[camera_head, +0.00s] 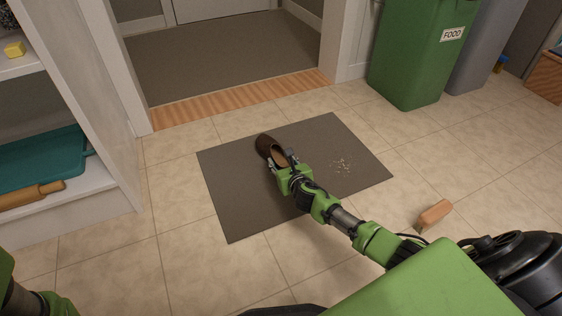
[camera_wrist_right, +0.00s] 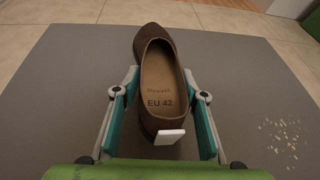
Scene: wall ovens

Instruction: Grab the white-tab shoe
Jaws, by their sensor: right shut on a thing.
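A brown slip-on shoe (camera_head: 265,145) lies on the grey mat (camera_head: 232,210), with its toe pointing away from me. In the right wrist view the shoe (camera_wrist_right: 157,75) shows a tan insole marked EU 42 and a white tab (camera_wrist_right: 170,137) at its heel. My right gripper (camera_head: 283,160) is at the heel end. In the right wrist view its two teal-padded fingers (camera_wrist_right: 160,100) stand on either side of the shoe's rear, shut on it. On the left, only part of my left arm shows in the head view; its gripper is out of the picture.
Pale crumbs (camera_head: 342,166) lie on the mat's right part. An orange-brown block (camera_head: 435,212) lies on the tiles. A green FOOD bin (camera_head: 412,60) and a grey bin (camera_head: 485,45) stand at the back right. A white shelf (camera_head: 75,215) with a teal tray (camera_head: 40,160) and rolling pin (camera_head: 30,195) is left.

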